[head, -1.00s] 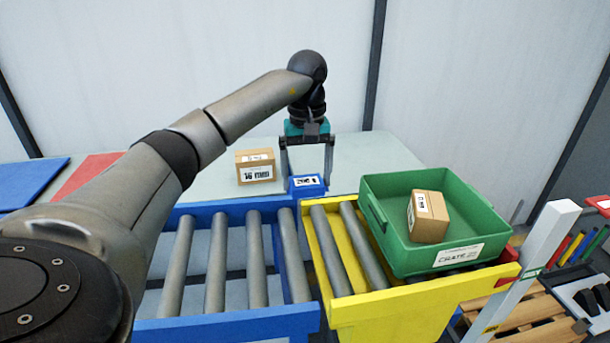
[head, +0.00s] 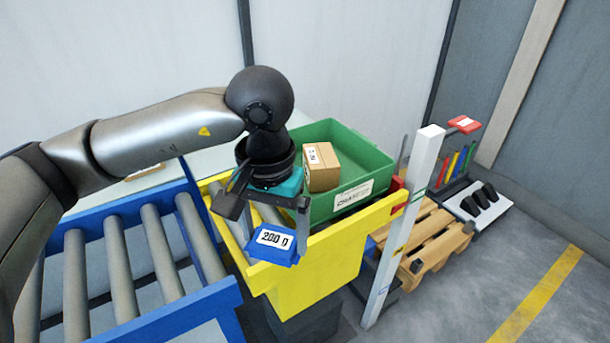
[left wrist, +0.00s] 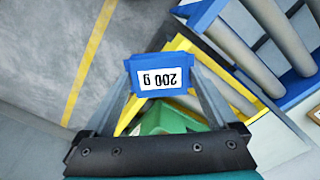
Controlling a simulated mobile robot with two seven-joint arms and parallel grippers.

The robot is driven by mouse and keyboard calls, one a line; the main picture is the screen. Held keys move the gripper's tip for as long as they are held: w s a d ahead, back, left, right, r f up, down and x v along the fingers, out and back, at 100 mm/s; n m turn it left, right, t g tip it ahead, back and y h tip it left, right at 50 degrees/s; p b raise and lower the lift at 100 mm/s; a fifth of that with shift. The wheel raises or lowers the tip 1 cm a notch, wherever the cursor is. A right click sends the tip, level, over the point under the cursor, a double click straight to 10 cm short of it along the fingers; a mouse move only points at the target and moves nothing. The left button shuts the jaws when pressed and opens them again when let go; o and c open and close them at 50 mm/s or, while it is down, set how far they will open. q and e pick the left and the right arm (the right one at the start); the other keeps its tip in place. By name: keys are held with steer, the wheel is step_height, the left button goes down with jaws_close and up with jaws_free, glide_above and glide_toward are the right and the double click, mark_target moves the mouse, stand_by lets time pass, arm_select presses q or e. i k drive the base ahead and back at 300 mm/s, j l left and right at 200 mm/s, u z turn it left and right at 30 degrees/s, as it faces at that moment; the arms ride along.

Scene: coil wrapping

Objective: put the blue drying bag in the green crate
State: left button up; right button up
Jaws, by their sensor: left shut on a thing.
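The blue drying bag (head: 272,244) has a white label reading "200 g". The bag also shows between the fingers in the left wrist view (left wrist: 161,77), with the label upside down. The green crate (head: 365,164) stands on the yellow section, behind and to the right of the bag. It also shows partly behind the gripper in the left wrist view (left wrist: 165,119). My right gripper is not in view.
A cardboard box (head: 321,167) is inside the crate at its left. A blue roller conveyor (head: 180,305) is at the left. A white post (head: 402,225) stands right of the yellow section (head: 318,268), near a wooden pallet (head: 428,240). Grey floor lies at the right.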

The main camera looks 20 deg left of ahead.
mark_target(346, 177)
steer(key=i+l+u, duration=0.1)
steer(key=l+u, duration=0.4)
steer(key=u, duration=0.2)
steer(key=i+l+u, duration=0.1)
steer(key=l+u, duration=0.2)
steer(key=i+l+u, duration=0.1)
steer(key=l, duration=0.7)
steer(key=l+u, duration=0.15)
steer(key=l, duration=0.7)
steer(key=i, duration=0.4)
